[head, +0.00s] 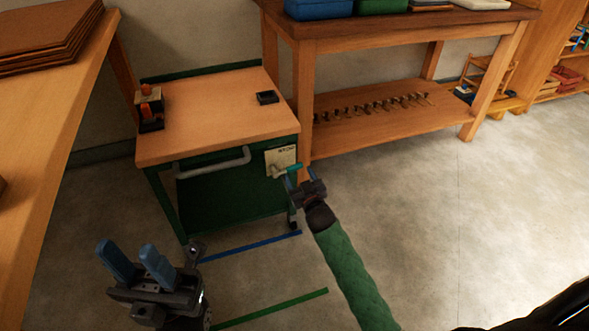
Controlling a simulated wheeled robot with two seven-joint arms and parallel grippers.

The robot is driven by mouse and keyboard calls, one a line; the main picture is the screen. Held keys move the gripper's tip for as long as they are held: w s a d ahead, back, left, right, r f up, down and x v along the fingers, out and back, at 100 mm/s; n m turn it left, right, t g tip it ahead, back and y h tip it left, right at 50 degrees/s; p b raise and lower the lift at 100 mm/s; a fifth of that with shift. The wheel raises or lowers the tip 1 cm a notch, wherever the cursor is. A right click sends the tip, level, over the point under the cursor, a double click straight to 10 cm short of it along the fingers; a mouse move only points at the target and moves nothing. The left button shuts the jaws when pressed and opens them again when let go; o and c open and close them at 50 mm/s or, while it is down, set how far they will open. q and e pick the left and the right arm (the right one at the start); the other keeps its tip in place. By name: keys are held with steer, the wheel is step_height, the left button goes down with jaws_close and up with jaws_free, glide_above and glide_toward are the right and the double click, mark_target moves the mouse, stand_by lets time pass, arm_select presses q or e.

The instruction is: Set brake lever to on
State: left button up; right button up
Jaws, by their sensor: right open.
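The brake lever (289,169) is a short teal handle on a cream plate (279,157) at the right end of the green cart's front. It points to the right and slightly up. The plate's lettering is too small to read. My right gripper (300,175) is open at the lever's outer end, with its blue fingers pointing up towards it. I cannot tell whether they touch it. My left gripper (125,247) is open and empty, low in front of the cart at the left, with its blue fingers apart.
The cart (215,125) has a wooden top, a grey front handle (213,163) and small items on top. A workbench (400,25) stands behind at the right, a wooden table (60,110) at the left. Blue and green lines mark the floor. The right floor is clear.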

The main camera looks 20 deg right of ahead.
mark_target(294, 167)
steer(key=shift+w+a+b, duration=0.1)
steer(key=shift+w+b, duration=0.3)
steer(key=shift+w, duration=2.1)
steer(key=c, duration=1.1)
